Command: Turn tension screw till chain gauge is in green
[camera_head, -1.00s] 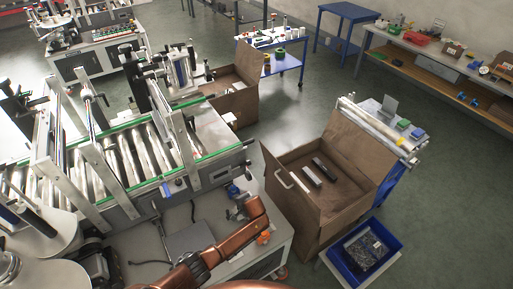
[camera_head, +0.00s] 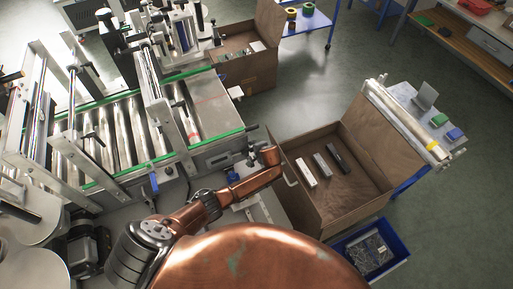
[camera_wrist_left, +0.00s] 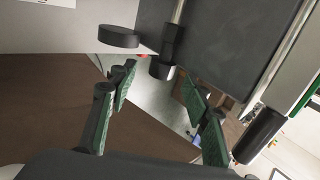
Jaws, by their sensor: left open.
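My left gripper (camera_head: 253,156) is at the near right end of the roller conveyor (camera_head: 205,150), at the end of my copper arm. In the left wrist view the gripper (camera_wrist_left: 158,82) is open, with green-padded fingers apart and nothing held between them. Beyond the fingertips is a dark stepped cylinder (camera_wrist_left: 166,52) on a rod, beside a dark flat belt-like surface (camera_wrist_left: 222,45). A black round disc (camera_wrist_left: 118,37) is to its left. I cannot tell which part is the tension screw. No chain gauge or green zone can be made out. My right gripper is not in view.
An open cardboard box (camera_head: 305,208) with several bars stands right of the gripper. A blue bin (camera_head: 345,245) is below it. Another open box (camera_head: 262,75) stands behind the conveyor. Grey floor (camera_head: 300,100) is clear between the boxes.

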